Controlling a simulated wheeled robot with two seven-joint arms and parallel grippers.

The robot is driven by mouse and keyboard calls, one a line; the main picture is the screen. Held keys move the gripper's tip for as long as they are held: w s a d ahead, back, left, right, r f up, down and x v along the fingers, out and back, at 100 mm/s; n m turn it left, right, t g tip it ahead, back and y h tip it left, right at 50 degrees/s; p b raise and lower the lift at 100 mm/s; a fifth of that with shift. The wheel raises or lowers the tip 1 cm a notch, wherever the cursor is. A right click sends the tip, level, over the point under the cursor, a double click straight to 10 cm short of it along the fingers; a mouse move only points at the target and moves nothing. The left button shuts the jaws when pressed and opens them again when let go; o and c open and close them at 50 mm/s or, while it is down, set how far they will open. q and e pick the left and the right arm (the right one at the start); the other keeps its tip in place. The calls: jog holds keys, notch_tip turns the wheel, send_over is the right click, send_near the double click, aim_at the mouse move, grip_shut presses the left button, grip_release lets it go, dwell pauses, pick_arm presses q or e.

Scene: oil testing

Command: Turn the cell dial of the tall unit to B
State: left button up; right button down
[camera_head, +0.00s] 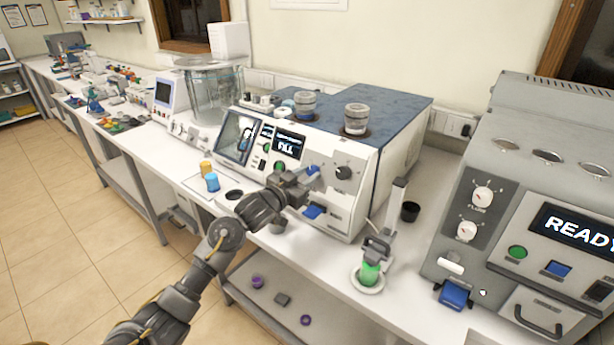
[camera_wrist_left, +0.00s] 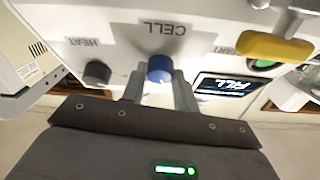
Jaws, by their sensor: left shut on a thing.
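The tall unit (camera_head: 352,203) is a white machine with a blue top and a screen reading FILL, which also shows in the wrist view (camera_wrist_left: 226,86). Its cell dial (camera_wrist_left: 160,67) is a blue knob under the CELL label, upside down in the left wrist view. In the head view, the dial (camera_head: 313,170) is mostly hidden by my gripper. My left gripper (camera_head: 304,182) reaches the front panel. In the wrist view its fingers (camera_wrist_left: 160,86) are shut on the dial, one on each side. I cannot read the dial's pointer or position. My right gripper is not in view.
A black heat knob (camera_wrist_left: 97,73) sits beside the dial. A yellow handle (camera_wrist_left: 275,46) is near the start button. A grey READY unit (camera_head: 520,200) stands at the right.

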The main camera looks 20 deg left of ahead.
pick_arm(q)
jog(key=m, duration=0.2)
jog(key=m+g+h, duration=0.1)
jog(key=shift+w+a+m+h, duration=0.1)
jog(key=shift+a+m+h, duration=0.1)
jog(key=shift+m+h, duration=0.15)
jog(key=m, duration=0.2)
jog(key=m+g+h+b, duration=0.1)
jog(key=m, duration=0.1)
jog(key=shift+w+a+r+m+g+h, duration=0.1)
jog(key=shift+a+m+g+h, duration=0.05)
jog(key=shift+m+g+h, duration=0.15)
jog(key=m+g, duration=0.1)
jog(key=m, duration=0.1)
jog(key=m+g+b, duration=0.1)
jog(key=m, duration=0.2)
jog(key=shift+w+a+r+h+b, duration=0.1)
jog(key=shift+r+h+b, duration=0.05)
jog(key=shift+h+b, duration=0.2)
jog(key=shift+m+g+b, duration=0.3)
jog(key=shift+m+g, duration=0.4)
jog(key=shift+m, duration=0.65)
jog(key=shift+r, duration=0.1)
jog(key=o, duration=1)
jog(key=shift+c, duration=0.2)
